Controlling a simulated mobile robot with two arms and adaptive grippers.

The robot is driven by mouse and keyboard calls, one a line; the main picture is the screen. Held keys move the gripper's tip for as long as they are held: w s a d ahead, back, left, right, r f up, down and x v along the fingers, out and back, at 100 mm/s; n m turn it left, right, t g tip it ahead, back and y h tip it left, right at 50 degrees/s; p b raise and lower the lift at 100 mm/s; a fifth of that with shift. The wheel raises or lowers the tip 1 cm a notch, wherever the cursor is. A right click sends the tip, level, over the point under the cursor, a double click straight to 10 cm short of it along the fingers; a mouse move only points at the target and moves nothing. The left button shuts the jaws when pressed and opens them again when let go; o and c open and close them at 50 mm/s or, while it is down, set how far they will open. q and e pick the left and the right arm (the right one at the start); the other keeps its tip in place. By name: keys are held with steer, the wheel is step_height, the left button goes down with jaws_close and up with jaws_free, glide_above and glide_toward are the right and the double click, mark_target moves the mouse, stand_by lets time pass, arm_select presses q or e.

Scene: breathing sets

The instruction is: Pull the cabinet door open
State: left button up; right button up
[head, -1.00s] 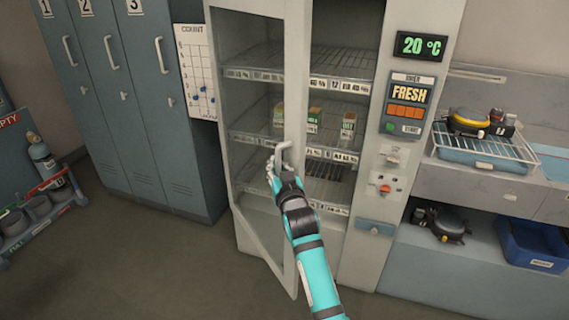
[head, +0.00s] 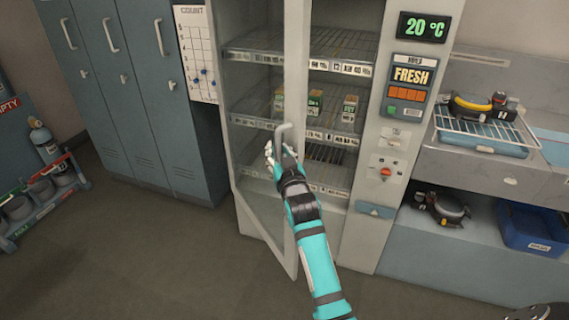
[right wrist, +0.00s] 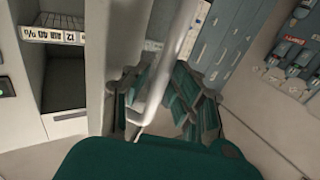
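The cabinet door (head: 262,215) is a tall glazed panel in a pale frame. It stands ajar, with a gap on its right showing the shelves inside. Its pale bar handle (head: 284,128) is on the right frame; the handle also crosses the middle of the right wrist view (right wrist: 168,70). My right gripper (head: 270,152) is at the lower part of the handle. In the right wrist view its dark green fingers (right wrist: 165,100) stand apart with the handle passing between them; contact is hard to tell. My left gripper is not in view.
Blue-grey lockers (head: 140,100) stand left of the cabinet (head: 375,190). Small boxes (head: 315,103) sit on an inner shelf. A counter with a wire rack (head: 480,135) and a blue bin (head: 530,230) are at right. A bottle rack (head: 45,195) is at far left. The floor in front is clear.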

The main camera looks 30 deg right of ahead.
steer(key=v, duration=1.1)
steer(key=shift+s, duration=0.25)
